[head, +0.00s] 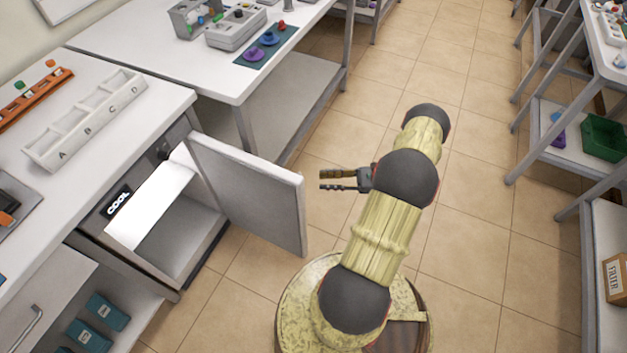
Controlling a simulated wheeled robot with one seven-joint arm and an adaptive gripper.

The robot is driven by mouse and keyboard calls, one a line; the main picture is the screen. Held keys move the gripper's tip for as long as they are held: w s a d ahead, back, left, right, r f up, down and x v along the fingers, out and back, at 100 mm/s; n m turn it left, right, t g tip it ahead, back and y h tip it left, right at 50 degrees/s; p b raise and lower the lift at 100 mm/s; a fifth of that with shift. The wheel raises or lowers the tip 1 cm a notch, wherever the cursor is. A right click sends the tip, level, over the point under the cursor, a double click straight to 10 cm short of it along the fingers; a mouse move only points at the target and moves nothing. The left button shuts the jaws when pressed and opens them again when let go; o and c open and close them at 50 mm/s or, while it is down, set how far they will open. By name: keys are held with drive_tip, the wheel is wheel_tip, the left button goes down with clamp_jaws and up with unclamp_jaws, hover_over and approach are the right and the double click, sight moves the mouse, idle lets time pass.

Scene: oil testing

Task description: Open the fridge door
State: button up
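The fridge (121,205) is set under the left counter and has a "COOL" label on its front. Its grey door (255,190) stands wide open, swung out to the right over the floor. The lit white interior (155,207) shows and looks empty. My gripper (322,180) is to the right of the door's free edge and points left. Its two dark fingers are apart with nothing between them. In this view it appears clear of the door, though the exact distance is hard to tell.
The left counter (137,48) holds a white tray (85,120) marked A to D and an orange rack (35,98). A second table (215,75) stands behind the door. Shelving with a green bin (604,138) is at the right. The tiled floor between is clear.

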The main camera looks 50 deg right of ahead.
drive_tip(key=shift+v, duration=1.05)
drive_tip(key=shift+f, duration=0.15)
drive_tip(key=s+a+f+n+g, duration=0.2)
drive_tip(key=s+a+n+g, duration=0.3)
drive_tip(key=a, duration=0.3)
drive_tip(key=w+a+r+n+g+h, duration=0.1)
drive_tip(key=a+r+n+g+h, duration=0.3)
drive_tip(key=r, duration=0.5)
drive_tip(key=w+a+r+n+g+h, duration=0.1)
drive_tip(key=a+r+n+g+h, duration=0.15)
drive_tip(key=r+n, duration=0.45)
drive_tip(key=w+a+r+n+g+h, duration=0.1)
drive_tip(key=a+r+n+g+h, duration=0.15)
drive_tip(key=r, duration=0.85)
drive_tip(key=s+a+r+n+t+h+p, duration=0.1)
drive_tip(key=a+r+n+t, duration=0.4)
drive_tip(key=a+r, duration=1.4)
drive_tip(key=a+n+h, duration=0.1)
drive_tip(key=n, duration=0.3)
drive_tip(key=shift+r+n+t, duration=0.3)
drive_tip(key=shift+r+n, duration=0.05)
